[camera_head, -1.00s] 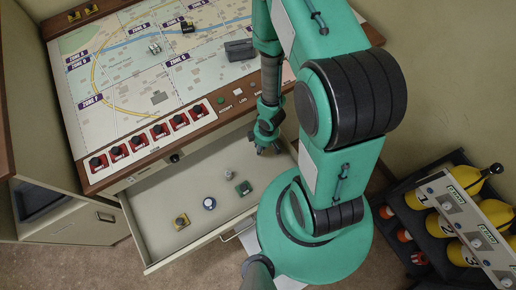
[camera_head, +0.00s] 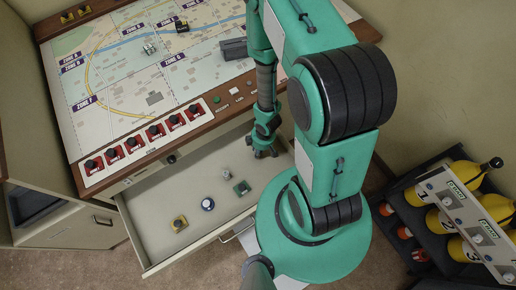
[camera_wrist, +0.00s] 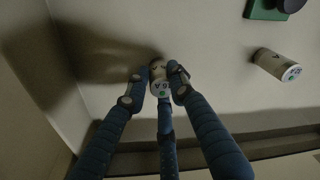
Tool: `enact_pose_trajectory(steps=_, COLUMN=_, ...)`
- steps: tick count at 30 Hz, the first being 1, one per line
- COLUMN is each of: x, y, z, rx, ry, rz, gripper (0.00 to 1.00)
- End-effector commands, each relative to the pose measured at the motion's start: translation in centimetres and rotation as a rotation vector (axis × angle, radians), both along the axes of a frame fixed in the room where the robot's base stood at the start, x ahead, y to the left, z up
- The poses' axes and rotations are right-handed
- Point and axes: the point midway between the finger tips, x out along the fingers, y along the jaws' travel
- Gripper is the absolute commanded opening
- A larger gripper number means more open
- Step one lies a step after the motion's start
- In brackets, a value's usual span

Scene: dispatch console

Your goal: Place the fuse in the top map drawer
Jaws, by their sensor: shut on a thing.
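The top map drawer (camera_head: 150,231) is pulled open below the map console. My gripper (camera_head: 265,153) is inside its right end, low over the drawer floor. In the wrist view my gripper (camera_wrist: 158,86) is shut on a small pale cylindrical fuse (camera_wrist: 158,76) with dark lettering and a green dot. I cannot tell whether this fuse touches the floor. In the head view the fuse is hidden by the fingers. A second similar cylinder (camera_wrist: 277,65) lies apart on the drawer floor to the right; it also shows in the head view (camera_head: 227,174).
The drawer also holds a green block (camera_head: 242,187), a blue-and-white round piece (camera_head: 208,204) and a yellow square piece (camera_head: 180,223). The drawer wall (camera_wrist: 35,80) is at the left in the wrist view. A rack of yellow cylinders (camera_head: 465,210) stands at the right.

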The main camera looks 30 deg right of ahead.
Motion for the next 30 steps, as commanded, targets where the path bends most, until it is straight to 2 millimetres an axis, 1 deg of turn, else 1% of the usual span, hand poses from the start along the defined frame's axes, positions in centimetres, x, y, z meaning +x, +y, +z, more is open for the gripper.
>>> enact_pose_trajectory(steps=5, x=0.0, y=0.0, z=0.1, rx=0.000, ry=0.000, rz=0.000, gripper=0.00)
enact_pose_trajectory(steps=9, x=0.0, y=0.0, z=-0.3, rx=0.000, ry=0.000, rz=0.000, gripper=0.00)
enact_pose_trajectory(steps=10, x=0.0, y=0.0, z=-0.2, rx=0.000, ry=0.000, rz=0.000, gripper=0.27)
enact_pose_trajectory(steps=12, x=0.0, y=0.0, z=-0.2, rx=0.000, ry=0.000, rz=0.000, gripper=0.41)
enact_pose_trajectory(steps=13, x=0.0, y=0.0, z=-0.2, rx=0.000, ry=0.000, rz=0.000, gripper=0.43)
enact_pose_trajectory(steps=25, x=0.0, y=0.0, z=0.1, rx=0.000, ry=0.000, rz=0.001, gripper=0.43)
enact_pose_trajectory(steps=30, x=0.0, y=-0.1, z=1.2, rx=0.000, ry=-0.002, rz=0.001, gripper=0.43)
